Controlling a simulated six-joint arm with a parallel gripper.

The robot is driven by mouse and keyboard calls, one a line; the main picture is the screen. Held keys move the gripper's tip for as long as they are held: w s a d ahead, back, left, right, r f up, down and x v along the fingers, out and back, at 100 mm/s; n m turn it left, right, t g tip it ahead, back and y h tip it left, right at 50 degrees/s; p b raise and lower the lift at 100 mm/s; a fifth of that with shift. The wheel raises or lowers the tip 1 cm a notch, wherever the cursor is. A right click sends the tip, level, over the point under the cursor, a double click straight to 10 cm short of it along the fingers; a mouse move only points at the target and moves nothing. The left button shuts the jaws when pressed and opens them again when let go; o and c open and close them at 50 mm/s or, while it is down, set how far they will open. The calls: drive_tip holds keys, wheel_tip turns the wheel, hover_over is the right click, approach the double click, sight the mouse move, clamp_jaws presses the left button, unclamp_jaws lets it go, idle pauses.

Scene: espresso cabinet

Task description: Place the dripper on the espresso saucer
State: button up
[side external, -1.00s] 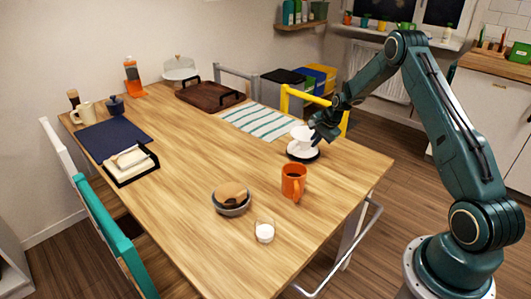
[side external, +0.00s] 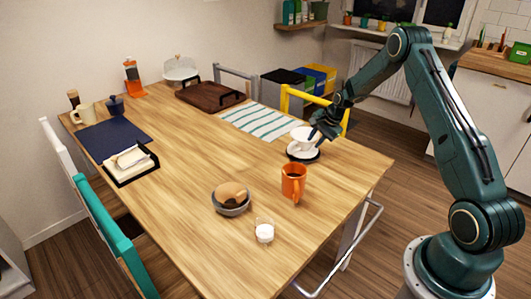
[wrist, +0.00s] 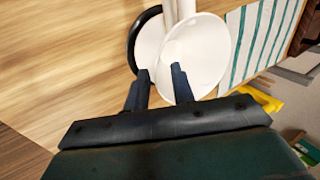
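The white dripper (side external: 302,137) stands upright near the table's right edge, on or directly over the dark espresso saucer (side external: 304,157). In the wrist view, white round parts of the dripper (wrist: 214,45) fill the upper middle, with the dark saucer rim (wrist: 134,38) curving at their left. My gripper (side external: 317,130) is close to the dripper's right side. In the wrist view, the two fingertips of my gripper (wrist: 160,70) are apart, with nothing clearly held between them. The exact contact between dripper and saucer is hidden.
An orange mug (side external: 293,182) stands in front of the saucer. A bowl (side external: 231,199) and a small glass (side external: 264,231) are nearer the front. A striped cloth (side external: 262,121) lies behind, and a yellow chair (side external: 287,99) is beyond the edge. The table's middle is clear.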

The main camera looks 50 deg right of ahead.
drive_tip(key=v, duration=1.1)
idle(0.5)
drive_tip(key=s+a+r+n, duration=0.4)
drive_tip(key=a+r, duration=0.4)
drive_tip(key=a, duration=0.2)
drive_tip(key=s+a+r+n, duration=0.5)
drive_tip(key=a+r, duration=0.4)
drive_tip(key=s+a+r+n, duration=0.1)
drive_tip(key=s+a+n, duration=0.3)
drive_tip(key=s, duration=0.6)
drive_tip(key=s+a+r+n, duration=0.1)
drive_tip(key=s+a+n, duration=0.4)
drive_tip(key=s, duration=0.5)
drive_tip(key=shift+s+a+t, duration=0.25)
drive_tip(key=shift+a+t, duration=0.05)
drive_tip(key=shift+a, duration=0.85)
